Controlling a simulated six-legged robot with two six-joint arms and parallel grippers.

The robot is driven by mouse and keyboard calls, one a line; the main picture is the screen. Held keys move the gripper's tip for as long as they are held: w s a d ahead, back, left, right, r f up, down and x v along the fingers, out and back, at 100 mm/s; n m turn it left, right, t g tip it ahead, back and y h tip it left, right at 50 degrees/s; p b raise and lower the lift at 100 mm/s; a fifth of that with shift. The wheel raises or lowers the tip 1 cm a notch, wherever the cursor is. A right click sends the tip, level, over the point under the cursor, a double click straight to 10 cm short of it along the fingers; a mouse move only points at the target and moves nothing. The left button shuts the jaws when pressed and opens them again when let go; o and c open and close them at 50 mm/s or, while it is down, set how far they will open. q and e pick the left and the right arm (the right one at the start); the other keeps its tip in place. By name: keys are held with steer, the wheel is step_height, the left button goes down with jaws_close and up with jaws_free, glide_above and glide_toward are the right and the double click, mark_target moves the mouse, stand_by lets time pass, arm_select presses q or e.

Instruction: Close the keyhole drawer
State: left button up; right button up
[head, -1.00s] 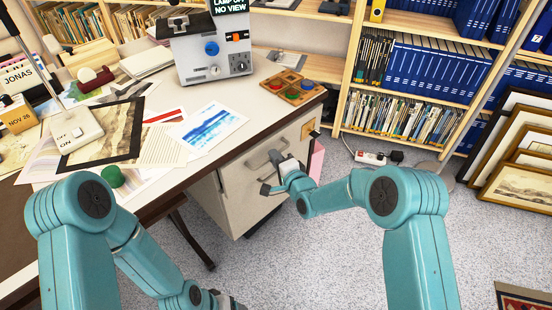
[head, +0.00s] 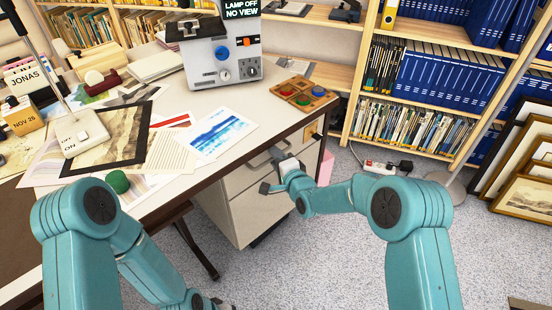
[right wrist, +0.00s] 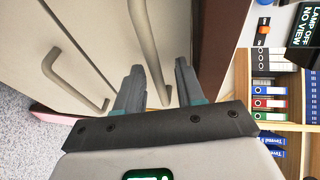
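A pale drawer unit under the desk shows an upper drawer front (head: 237,178) and a lower drawer front (head: 264,212). I cannot make out a keyhole on either. My right gripper (head: 279,176) is at the upper front's bar handle. In the right wrist view its two fingers (right wrist: 158,85) are apart, with the upper handle (right wrist: 147,40) running down between them; I cannot tell whether they touch it. The lower handle (right wrist: 76,82) is to their left. My left gripper (head: 208,302) is at the bottom edge, mostly cut off, away from the drawers.
The desk top (head: 262,105) overhangs the drawers and carries a grey machine (head: 222,52), prints and a button board (head: 304,92). A shelf (head: 420,95) stands behind. Framed prints (head: 530,200) lean at the right. The floor right of the drawers is mostly clear.

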steer(key=p+v, duration=0.1)
steer(key=v, duration=1.5)
steer(key=shift+s, duration=0.2)
steer(key=shift+d, duration=0.25)
steer(key=s+d+f+g+h, duration=0.1)
steer(key=s+d+f+g, duration=0.25)
steer(key=f, duration=0.35)
steer(key=s+d+f+g+h, duration=0.2)
steer(key=s+f, duration=0.3)
steer(key=f, duration=0.3)
steer(key=s+f+n+g, duration=0.3)
steer(key=s+n+g, duration=0.15)
steer(key=s, duration=0.45)
steer(key=s+f+n+g, duration=0.4)
steer(key=s+n, duration=0.1)
steer(key=s, duration=0.3)
step_height(320, 180, up, 18)
steer(key=p, duration=1.7)
steer(key=shift+s+a+f+p, duration=0.15)
steer(key=shift+a+p, duration=0.05)
steer(key=shift+p, duration=0.15)
